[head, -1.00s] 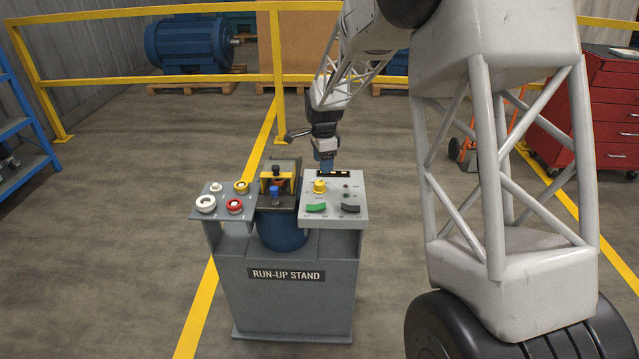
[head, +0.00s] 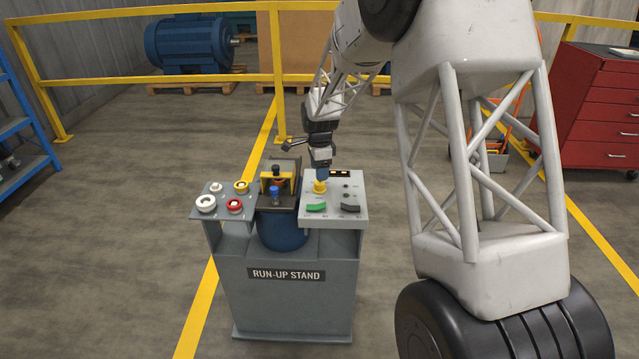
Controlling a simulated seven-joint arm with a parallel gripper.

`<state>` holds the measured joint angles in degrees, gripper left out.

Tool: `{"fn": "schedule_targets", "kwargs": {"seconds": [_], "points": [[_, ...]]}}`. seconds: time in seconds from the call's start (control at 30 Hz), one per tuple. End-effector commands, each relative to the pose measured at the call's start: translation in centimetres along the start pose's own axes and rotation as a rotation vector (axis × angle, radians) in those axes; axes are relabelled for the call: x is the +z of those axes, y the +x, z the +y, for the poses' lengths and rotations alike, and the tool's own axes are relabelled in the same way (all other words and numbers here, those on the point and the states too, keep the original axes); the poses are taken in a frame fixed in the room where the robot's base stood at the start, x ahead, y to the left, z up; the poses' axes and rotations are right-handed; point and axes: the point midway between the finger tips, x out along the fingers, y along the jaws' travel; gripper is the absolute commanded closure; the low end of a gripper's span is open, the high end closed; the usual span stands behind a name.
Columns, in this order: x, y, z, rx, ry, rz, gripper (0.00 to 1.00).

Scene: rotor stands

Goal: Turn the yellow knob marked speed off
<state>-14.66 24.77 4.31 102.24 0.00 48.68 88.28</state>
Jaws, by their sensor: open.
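The yellow speed knob (head: 319,187) sits on the grey control panel (head: 352,217) at the right of the run-up stand (head: 290,310). My gripper (head: 321,176) points down right at the knob, with its blue fingertips at the knob's top. The fingers are open. They cover the upper part of the knob, and I cannot tell whether they touch it. The knob's pointer and its marking are too small to read.
A green switch (head: 316,207) and a black switch (head: 350,208) lie in front of the knob. A dark display (head: 340,173) is behind it. The left panel carries a red-and-white button (head: 235,206) and others. A yellow rail (head: 120,82) runs behind.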

Motion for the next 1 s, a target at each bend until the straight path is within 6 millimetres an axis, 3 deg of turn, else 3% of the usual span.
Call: {"fn": "schedule_targets", "kwargs": {"seconds": [0.4,0.87,1.0], "points": [[0.0,4.8,0.0,0.001,0.000,0.000,0.39],[0.0,5.6,0.0,0.000,0.000,0.000,0.39],[0.0,5.6,0.0,0.000,0.000,0.000,0.59]]}}
